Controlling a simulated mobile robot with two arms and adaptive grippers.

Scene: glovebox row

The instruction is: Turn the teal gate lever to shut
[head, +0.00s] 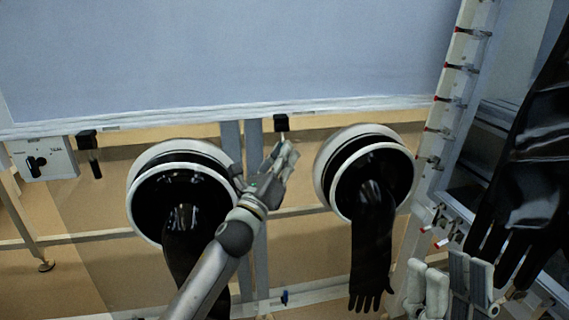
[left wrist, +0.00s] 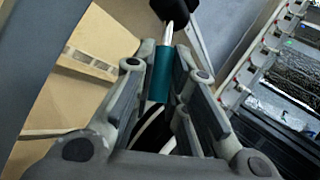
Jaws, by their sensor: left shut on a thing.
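The teal lever (left wrist: 161,76) shows in the left wrist view as a teal sleeve on a metal rod that runs up to a black block (left wrist: 178,9). My left gripper (left wrist: 165,68) has its fingers on both sides of the teal sleeve and is shut on it. In the head view my left gripper (head: 284,156) is between the two round glove ports, just under a small black block (head: 281,123); its fingers hide the lever there. My right gripper (head: 449,283) is at the lower right of the head view, fingers apart, with nothing seen between them.
Black gloves hang from the left port (head: 150,165) and right port (head: 325,165), close to my left arm. A larger black glove (head: 535,150) hangs at the right. A white box with a black knob (head: 44,160) is at the far left. A white rail (head: 440,115) stands right.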

